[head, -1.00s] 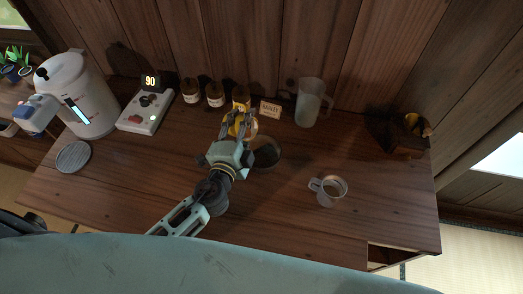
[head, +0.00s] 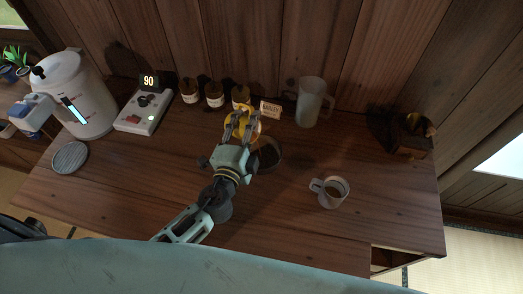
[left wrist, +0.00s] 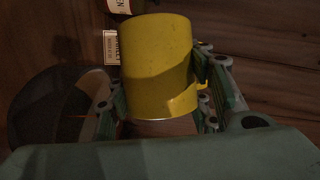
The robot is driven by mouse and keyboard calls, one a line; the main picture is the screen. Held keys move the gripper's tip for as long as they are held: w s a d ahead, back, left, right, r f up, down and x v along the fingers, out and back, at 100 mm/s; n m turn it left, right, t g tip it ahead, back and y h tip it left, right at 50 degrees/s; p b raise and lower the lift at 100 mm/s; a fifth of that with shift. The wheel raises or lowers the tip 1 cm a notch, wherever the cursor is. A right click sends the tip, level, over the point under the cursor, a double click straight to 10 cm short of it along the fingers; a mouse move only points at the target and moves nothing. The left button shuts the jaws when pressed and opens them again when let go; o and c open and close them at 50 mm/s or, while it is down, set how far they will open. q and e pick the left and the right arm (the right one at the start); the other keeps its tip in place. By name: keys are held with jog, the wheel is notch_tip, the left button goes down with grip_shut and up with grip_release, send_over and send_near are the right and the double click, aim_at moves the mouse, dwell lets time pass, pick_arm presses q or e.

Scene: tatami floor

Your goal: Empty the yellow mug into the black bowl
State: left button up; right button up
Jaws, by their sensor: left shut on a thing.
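The yellow mug (head: 241,122) is in my left gripper (head: 240,127), near the middle of the table in the head view. In the left wrist view the yellow mug (left wrist: 158,62) fills the space between the fingers of my left gripper (left wrist: 165,105), which are shut on it. I cannot tell what is inside the mug. The black bowl (head: 270,154) stands on the table just right of the gripper, partly hidden by it. The bowl also shows at the left of the wrist view (left wrist: 45,108). My right gripper is not in view.
A grey mug (head: 329,192) with dark contents stands at front right. A frosted jug (head: 311,102), a small label card (head: 270,109) and several brown jars (head: 214,95) stand along the back. A white dispenser (head: 75,95) and a scale-like device (head: 142,112) are at left. The front middle is clear.

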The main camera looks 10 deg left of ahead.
pick_arm(q)
jog(key=shift+s+d+r+m+b, duration=0.1)
jog(key=shift+s+d+m+b, duration=0.05)
jog(key=shift+d+m+b, duration=0.2)
jog(key=shift+s+d+r+m+t+b, duration=0.15)
jog(key=shift+m+t+b, duration=0.25)
jog(key=shift+m+b, duration=0.5)
jog(key=shift+s+d+r+m+t+b, duration=0.1)
jog(key=shift+d+r+m+t+b, duration=0.3)
jog(key=shift+b, duration=0.7)
dwell(0.7)
